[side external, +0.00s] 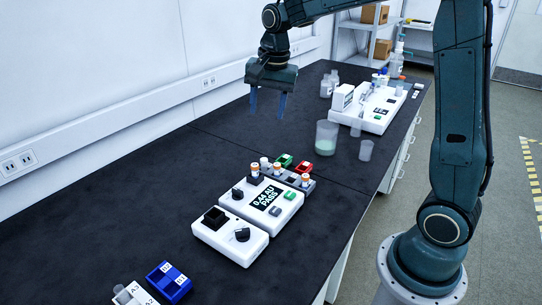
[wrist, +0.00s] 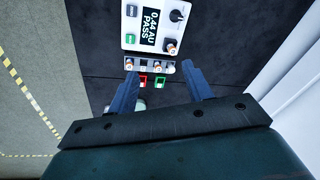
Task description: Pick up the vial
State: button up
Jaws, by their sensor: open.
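Several small vials stand by the white reader. One vial with an orange band (side external: 254,170) sits in the reader's dark socket; it also shows in the wrist view (wrist: 171,48). Others stand in a grey rack just behind the reader, including one at its right end (side external: 305,180) and a white-topped one at its left (side external: 264,162). The frames do not show which vial is meant. My gripper (side external: 267,108) is open and empty, high above the bench. In the wrist view its fingers (wrist: 160,73) point toward the rack, apart from every vial.
The white reader (side external: 284,203) displays "0.44 AU PASS". A green tray (side external: 284,160) and a red tray (side external: 300,166) lie behind the rack. A beaker (side external: 326,138) and clear cup (side external: 366,150) stand farther back. A blue block (side external: 169,283) is at the front.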

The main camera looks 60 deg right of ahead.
aim_at(255, 165)
jog(key=w+d+f+m+g, duration=0.1)
jog(key=w+d+f+m, duration=0.5)
jog(key=w+f, duration=0.3)
notch_tip(255, 165, down, 3)
jog(key=shift+w+d+m+g, duration=0.2)
jog(key=shift+m+g, duration=0.1)
jog(key=shift+g, duration=0.1)
jog(key=shift+f, duration=4.3)
jog(key=shift+f, duration=0.1)
jog(key=shift+a+f, duration=0.15)
jog(key=shift+f, duration=2.35)
jog(key=shift+c, duration=0.2)
grip_shut()
